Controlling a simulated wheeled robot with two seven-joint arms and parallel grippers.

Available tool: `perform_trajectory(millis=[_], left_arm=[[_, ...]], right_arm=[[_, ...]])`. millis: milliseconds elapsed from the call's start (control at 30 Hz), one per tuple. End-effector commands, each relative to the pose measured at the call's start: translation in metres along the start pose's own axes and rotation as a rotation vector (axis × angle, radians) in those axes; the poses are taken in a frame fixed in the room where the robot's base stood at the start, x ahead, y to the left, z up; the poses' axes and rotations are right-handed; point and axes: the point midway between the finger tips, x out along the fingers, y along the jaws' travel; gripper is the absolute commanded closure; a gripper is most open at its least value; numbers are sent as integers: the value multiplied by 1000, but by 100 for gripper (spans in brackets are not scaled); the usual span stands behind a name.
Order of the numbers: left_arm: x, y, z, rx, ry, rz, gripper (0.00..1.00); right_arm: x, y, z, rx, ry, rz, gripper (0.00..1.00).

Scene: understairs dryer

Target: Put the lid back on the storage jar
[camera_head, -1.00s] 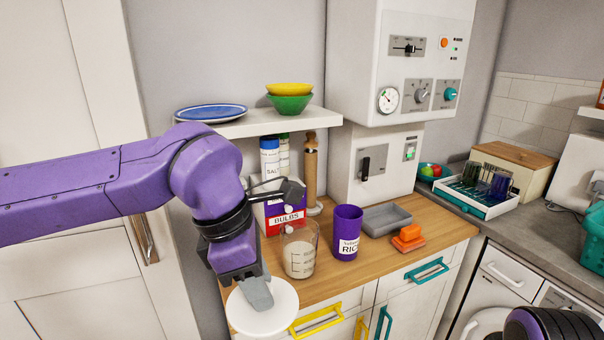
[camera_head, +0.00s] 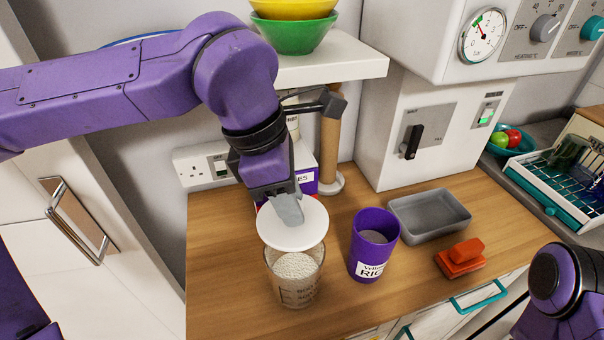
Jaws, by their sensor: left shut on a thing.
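My left gripper (camera_head: 288,208) is shut on a round white lid (camera_head: 293,235), held roughly level. In the picture the lid overlaps the top of a clear measuring beaker (camera_head: 296,288) holding pale grains; it looks raised above the beaker, though the exact gap cannot be told. A purple jar (camera_head: 373,248) with a white label reading RICE stands upright just right of the beaker, its top open. The lid is left of this jar and apart from it. My right gripper is out of view; only part of my right arm shows at the lower right.
A grey tray (camera_head: 430,222) lies behind and right of the purple jar. Orange-red blocks (camera_head: 460,260) lie in front of it. A shelf (camera_head: 330,66) with bowls (camera_head: 293,32) overhangs the back. A wooden cylinder (camera_head: 328,150) stands below it. Left worktop (camera_head: 222,255) is clear.

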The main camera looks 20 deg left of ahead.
Motion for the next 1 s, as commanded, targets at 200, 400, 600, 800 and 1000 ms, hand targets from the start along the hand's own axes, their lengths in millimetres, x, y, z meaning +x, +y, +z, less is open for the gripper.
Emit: perform_trajectory(millis=[200, 400, 600, 800, 1000], left_arm=[[30, 14, -2, -5, 5, -15, 95], [53, 21, -7, -10, 7, -23, 95], [65, 22, -9, -8, 7, -23, 95], [64, 22, -9, -8, 7, -23, 95], [64, 22, -10, -8, 7, -22, 95]], right_arm=[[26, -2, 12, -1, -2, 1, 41], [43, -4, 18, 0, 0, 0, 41], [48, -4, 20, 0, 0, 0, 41], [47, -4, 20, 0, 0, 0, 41], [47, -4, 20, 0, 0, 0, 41]])
